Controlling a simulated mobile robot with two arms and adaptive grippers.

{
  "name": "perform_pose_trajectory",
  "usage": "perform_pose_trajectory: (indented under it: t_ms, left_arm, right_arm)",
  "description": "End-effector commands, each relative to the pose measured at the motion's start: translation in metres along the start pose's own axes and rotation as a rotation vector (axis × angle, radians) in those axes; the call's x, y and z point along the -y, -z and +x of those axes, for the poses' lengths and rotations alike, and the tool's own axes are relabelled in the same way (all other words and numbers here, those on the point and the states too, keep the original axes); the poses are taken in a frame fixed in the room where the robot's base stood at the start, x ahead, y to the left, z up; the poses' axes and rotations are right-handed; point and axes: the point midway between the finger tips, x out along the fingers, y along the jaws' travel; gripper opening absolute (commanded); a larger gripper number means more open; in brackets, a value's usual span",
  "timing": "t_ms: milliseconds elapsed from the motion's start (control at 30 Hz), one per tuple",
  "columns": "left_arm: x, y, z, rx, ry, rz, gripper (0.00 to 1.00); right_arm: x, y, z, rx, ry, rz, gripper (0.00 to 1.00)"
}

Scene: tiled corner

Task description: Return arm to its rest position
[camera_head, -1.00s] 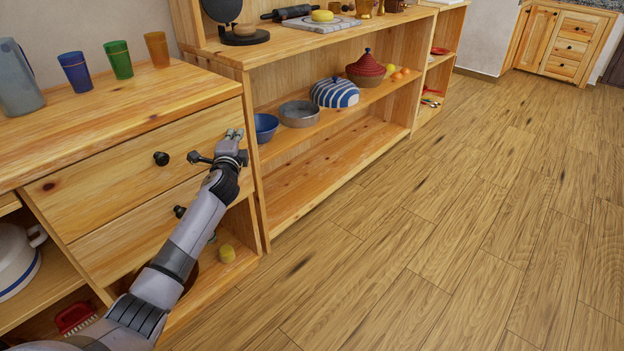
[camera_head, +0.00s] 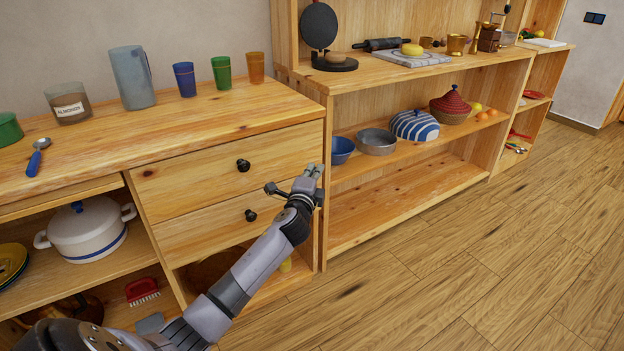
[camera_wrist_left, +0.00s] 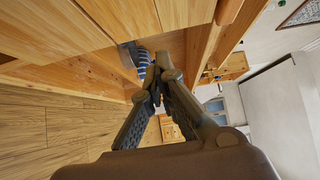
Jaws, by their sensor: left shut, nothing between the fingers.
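My left arm reaches in from the bottom of the head view. Its gripper (camera_head: 314,172) is shut and empty, in front of the right end of the drawer cabinet (camera_head: 100,140). In the left wrist view the finger pads of the left gripper (camera_wrist_left: 156,78) converge with nothing between them. The upper drawer (camera_head: 200,165) and lower drawer (camera_head: 205,218) look closed. I cannot tell whether the gripper touches the cabinet edge. My right gripper is not in view.
A shelf unit (camera_head: 400,210) stands right of the gripper. It holds a blue bowl (camera_head: 341,151), a metal pan (camera_head: 377,142) and a striped dish (camera_head: 414,126). Cups and a grey jug (camera_head: 132,80) stand on the cabinet top. The wooden floor (camera_head: 470,285) at right is clear.

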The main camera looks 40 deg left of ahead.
Motion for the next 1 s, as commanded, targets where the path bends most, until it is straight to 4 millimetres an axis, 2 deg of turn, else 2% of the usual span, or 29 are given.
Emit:
perform_pose_trajectory:
  t_ms: [33, 200, 333, 533, 667, 767, 867, 900, 967, 1000]
  left_arm:
    - [0.001, 0.001, -0.011, -0.002, -0.001, -0.001, 0.0]
    - [0.0, 0.001, -0.036, -0.001, -0.001, 0.0, 0.0]
    - [0.0, 0.0, -0.045, 0.001, 0.0, 0.0, 0.0]
    - [0.0, 0.001, -0.047, 0.001, -0.001, -0.003, 0.0]
    - [-0.019, 0.005, -0.064, 0.012, -0.055, -0.069, 0.0]
    - [-0.055, 0.012, -0.099, 0.046, -0.17, -0.204, 0.0]
    - [-0.1, 0.021, -0.155, 0.11, -0.344, -0.384, 0.0]
    - [-0.117, 0.025, -0.181, 0.14, -0.419, -0.456, 0.0]
    - [-0.139, 0.031, -0.221, 0.188, -0.534, -0.555, 0.0]
    - [-0.152, 0.035, -0.246, 0.221, -0.607, -0.613, 0.0]
  right_arm:
    - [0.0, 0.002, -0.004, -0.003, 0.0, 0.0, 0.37]
    - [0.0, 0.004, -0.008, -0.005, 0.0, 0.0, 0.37]
    - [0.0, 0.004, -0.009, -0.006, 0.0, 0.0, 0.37]
    - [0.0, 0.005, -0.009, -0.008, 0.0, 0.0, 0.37]
    - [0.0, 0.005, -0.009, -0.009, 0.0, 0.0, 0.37]
    - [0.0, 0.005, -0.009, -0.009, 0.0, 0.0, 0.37]
    - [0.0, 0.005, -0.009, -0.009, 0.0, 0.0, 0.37]
    - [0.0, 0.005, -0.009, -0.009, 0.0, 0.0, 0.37]
    - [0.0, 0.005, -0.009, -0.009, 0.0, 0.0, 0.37]
    - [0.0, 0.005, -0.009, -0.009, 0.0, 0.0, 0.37]
